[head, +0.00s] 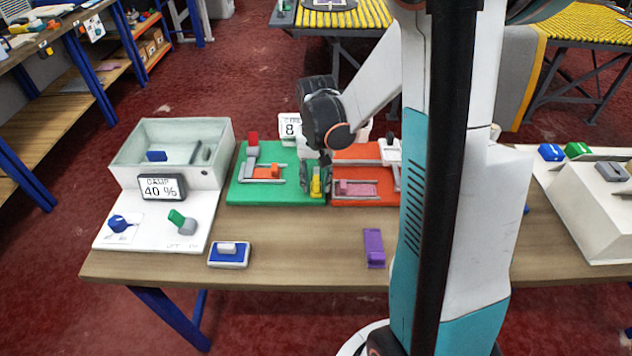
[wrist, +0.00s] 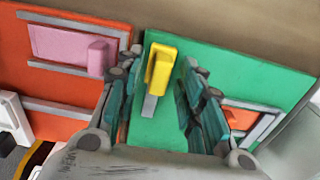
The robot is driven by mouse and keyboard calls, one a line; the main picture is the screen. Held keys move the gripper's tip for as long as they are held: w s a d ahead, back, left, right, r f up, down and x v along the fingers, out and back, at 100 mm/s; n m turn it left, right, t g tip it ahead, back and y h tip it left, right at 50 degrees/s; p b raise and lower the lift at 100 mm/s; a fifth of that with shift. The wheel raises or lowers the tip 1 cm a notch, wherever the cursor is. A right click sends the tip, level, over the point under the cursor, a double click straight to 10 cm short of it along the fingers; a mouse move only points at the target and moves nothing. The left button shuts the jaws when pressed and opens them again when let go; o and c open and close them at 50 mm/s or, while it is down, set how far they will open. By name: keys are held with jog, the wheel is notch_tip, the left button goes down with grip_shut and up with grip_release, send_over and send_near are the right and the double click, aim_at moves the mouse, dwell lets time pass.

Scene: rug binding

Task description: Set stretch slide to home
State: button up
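No legible label tells which part is the stretch slide. The green board (head: 234,193) carries an orange slide (head: 274,171) between grey rails and a yellow handle (head: 316,184) at its right edge. The orange board (head: 378,155) beside it carries a pink slide (head: 355,189) between grey rails, its raised knob toward the left end. In the wrist view, my gripper (wrist: 157,95) is open, one finger on each side of the yellow handle (wrist: 160,66), with visible gaps. The pink slide (wrist: 62,46) lies outside the fingers.
A grey bin with a "CAMP 40 %" sign (head: 162,187) stands left. A blue-and-white block (head: 229,255) and purple block (head: 374,248) lie in front. The table front between them is clear.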

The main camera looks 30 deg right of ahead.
jog(key=shift+f, duration=0.1)
jog(key=shift+c, duration=0.6)
grip_shut()
jog(key=shift+w+a, duration=0.6)
jog(key=shift+a, duration=0.25)
jog(key=shift+w+a, duration=0.6)
jog(key=shift+a, duration=0.3)
jog(key=shift+w+a, duration=0.6)
jog(key=shift+a, duration=0.25)
jog(key=shift+o, duration=0.6)
grip_release()
jog(key=shift+w+a, duration=0.1)
jog(key=shift+a, duration=0.05)
notch_tip(320, 180, up, 12)
